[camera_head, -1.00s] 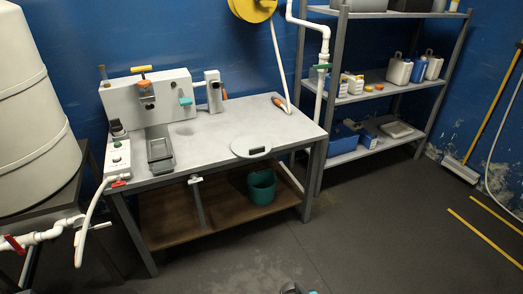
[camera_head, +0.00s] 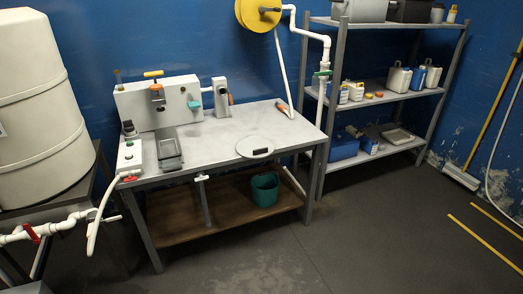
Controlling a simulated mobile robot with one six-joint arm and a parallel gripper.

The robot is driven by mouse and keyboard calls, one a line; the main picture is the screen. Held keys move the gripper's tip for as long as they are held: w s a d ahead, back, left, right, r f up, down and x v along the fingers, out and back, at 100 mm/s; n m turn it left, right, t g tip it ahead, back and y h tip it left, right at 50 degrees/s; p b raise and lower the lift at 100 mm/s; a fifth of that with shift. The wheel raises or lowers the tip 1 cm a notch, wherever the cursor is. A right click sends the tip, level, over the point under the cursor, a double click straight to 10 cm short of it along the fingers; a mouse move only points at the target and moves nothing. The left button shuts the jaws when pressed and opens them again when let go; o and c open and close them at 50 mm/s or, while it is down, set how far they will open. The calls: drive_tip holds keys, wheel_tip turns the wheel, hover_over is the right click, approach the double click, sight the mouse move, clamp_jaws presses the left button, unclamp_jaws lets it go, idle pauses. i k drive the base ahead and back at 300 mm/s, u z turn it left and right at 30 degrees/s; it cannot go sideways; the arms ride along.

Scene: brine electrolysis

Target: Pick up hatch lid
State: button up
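A round, pale grey disc with a dark bar on it, which looks like the hatch lid (camera_head: 247,144), lies flat near the front right edge of the grey workbench (camera_head: 222,134). Nothing covers it. My gripper is not in view.
A white apparatus (camera_head: 135,104) with a yellow handle and a grey tray (camera_head: 169,152) stand on the bench's left. A teal bucket (camera_head: 265,190) is on its lower shelf. A large white tank (camera_head: 35,110) with pipes is at left, shelving (camera_head: 335,105) at right. Floor in front is clear.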

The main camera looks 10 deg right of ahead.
sight(253, 148)
drive_tip(key=u, duration=0.1)
drive_tip(key=i, duration=0.9)
drive_tip(key=z, duration=0.95)
drive_tip(key=k, duration=0.15)
drive_tip(key=u, duration=3.2)
